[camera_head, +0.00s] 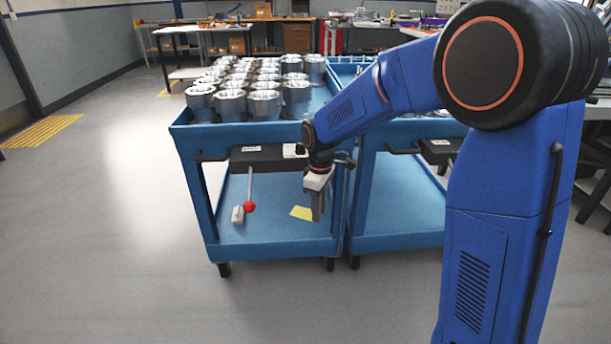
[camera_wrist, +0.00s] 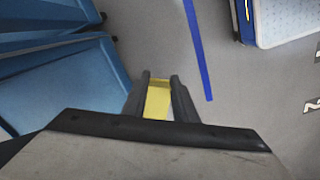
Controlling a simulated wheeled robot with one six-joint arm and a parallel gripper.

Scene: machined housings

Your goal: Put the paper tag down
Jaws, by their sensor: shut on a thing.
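The paper tag (camera_head: 300,213) is a small yellow sheet that shows at the left side of the fingers in the head view. In the wrist view the yellow tag (camera_wrist: 158,101) sits between the two dark fingers. My gripper (camera_head: 317,211) points down and is shut on the tag. In the head view it appears in front of the blue cart, at the height of its lower shelf. In the wrist view my gripper (camera_wrist: 159,82) has grey floor below it, with blue cart surfaces to the left. The fingers hide part of the tag.
A blue cart (camera_head: 255,243) carries several metal housings (camera_head: 264,104) on top. A red ball (camera_head: 249,207) on a rod shows near its lower shelf. A second blue cart (camera_head: 400,236) stands to the right. Open floor (camera_head: 110,200) lies left. A blue floor line (camera_wrist: 198,50) shows.

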